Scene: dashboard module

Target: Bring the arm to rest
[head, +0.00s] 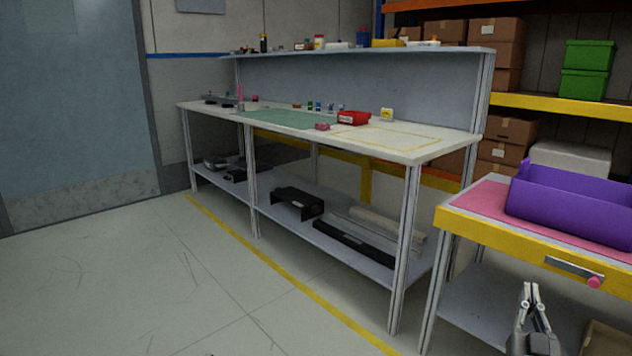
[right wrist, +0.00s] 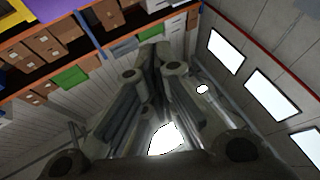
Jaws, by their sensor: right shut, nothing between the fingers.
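My right gripper (head: 532,292) shows at the bottom right of the head view, pointing up, with its fingertips close together and nothing between them. It is in front of the yellow-edged stand with the purple bin, below its drawer handle. In the right wrist view the same gripper (right wrist: 157,55) fills the middle, its fingers drawn together and empty, with shelves and ceiling beyond. My left gripper is in neither view.
A purple bin (head: 570,205) sits on the yellow-edged stand (head: 520,240) at right. The floor (head: 130,270) at left is clear.

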